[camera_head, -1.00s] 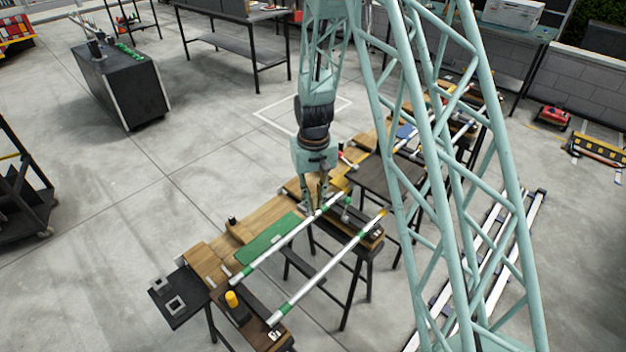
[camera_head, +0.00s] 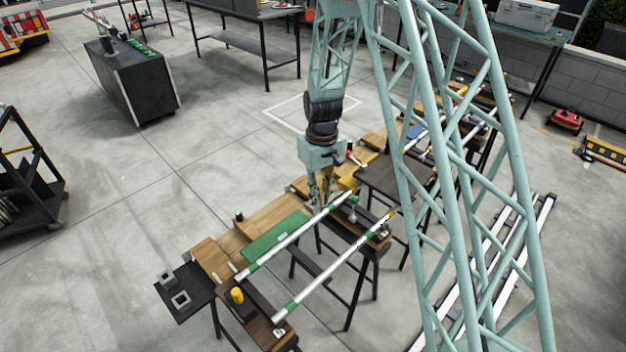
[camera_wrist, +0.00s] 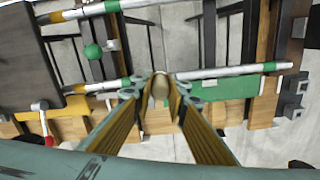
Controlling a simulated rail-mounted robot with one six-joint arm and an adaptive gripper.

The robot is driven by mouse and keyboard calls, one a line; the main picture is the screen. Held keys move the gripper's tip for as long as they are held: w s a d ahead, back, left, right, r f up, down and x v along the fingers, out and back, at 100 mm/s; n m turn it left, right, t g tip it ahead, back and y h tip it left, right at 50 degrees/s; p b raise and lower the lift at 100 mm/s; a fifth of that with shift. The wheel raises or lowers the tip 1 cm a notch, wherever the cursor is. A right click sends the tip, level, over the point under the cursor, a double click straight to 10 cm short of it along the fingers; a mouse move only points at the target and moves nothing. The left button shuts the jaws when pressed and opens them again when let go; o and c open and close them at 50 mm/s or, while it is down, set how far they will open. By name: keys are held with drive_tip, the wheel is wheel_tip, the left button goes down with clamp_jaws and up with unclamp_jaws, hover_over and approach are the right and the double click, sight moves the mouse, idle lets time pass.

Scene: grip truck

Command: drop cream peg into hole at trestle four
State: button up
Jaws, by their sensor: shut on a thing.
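My gripper (camera_head: 323,196) points down over the wooden bench, beside the far end of a white tube with green bands (camera_head: 295,236). In the wrist view my gripper (camera_wrist: 161,92) has its fingers closed on a small cream peg (camera_wrist: 161,84), held between the tips. The peg is too small to make out in the head view. Dark-topped trestles stand under the tubes, one near (camera_head: 258,328) and one further back (camera_head: 352,232). I cannot tell which is trestle four, and no hole can be made out clearly.
A green mat (camera_head: 276,238) lies on the bench. A second tube (camera_head: 330,268) runs parallel to the first. In the wrist view a green ball (camera_wrist: 93,51) sits beyond the nearer tube. Open floor lies left of the bench.

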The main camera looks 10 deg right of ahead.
drive_tip(key=w+n+b, duration=0.1)
drive_tip(key=w+n, duration=0.4)
drive_tip(key=n, duration=0.6)
drive_tip(key=w+f+n+b, duration=0.1)
drive_tip(key=w+n, duration=0.4)
drive_tip(key=n, duration=0.6)
drive_tip(key=shift+w+f+n+b, duration=0.15)
drive_tip(key=shift+w+n+b, duration=0.05)
drive_tip(key=shift+n+b, duration=0.25)
drive_tip(key=shift+f, duration=0.3)
wheel_tip(320, 180, down, 8)
drive_tip(key=b, duration=0.4)
idle(2.2)
drive_tip(key=shift+f, duration=0.25)
idle(0.3)
drive_tip(key=o, duration=1)
